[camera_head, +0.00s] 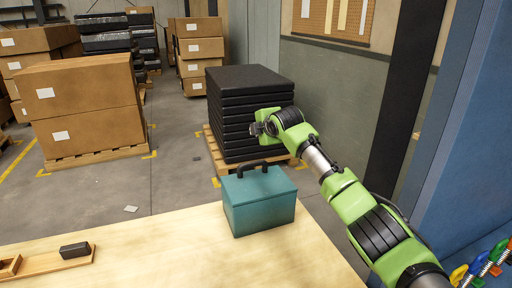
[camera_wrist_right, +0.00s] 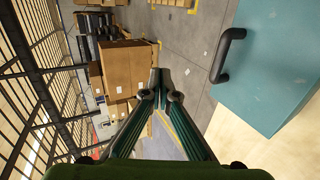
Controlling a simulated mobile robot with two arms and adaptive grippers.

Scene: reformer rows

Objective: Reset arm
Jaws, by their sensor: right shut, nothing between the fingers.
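My right arm reaches in from the lower right of the head view, and its gripper (camera_head: 264,129) is above and behind a teal box. In the right wrist view the two fingers of this gripper (camera_wrist_right: 161,84) meet at their tips, with nothing between them. The teal box (camera_head: 262,214) has a dark handle on top and stands on the wooden table near its far right edge. In the right wrist view the teal box (camera_wrist_right: 275,70) is at the right, apart from the fingers. My left gripper is not in view.
The wooden table (camera_head: 180,255) carries a small black block (camera_head: 75,250) on a wooden strip at the left. Beyond it, a pallet of stacked black slabs (camera_head: 240,90) and large cardboard boxes (camera_head: 80,85) stand on the floor. Coloured clamps (camera_head: 482,265) show at lower right. The table's middle is clear.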

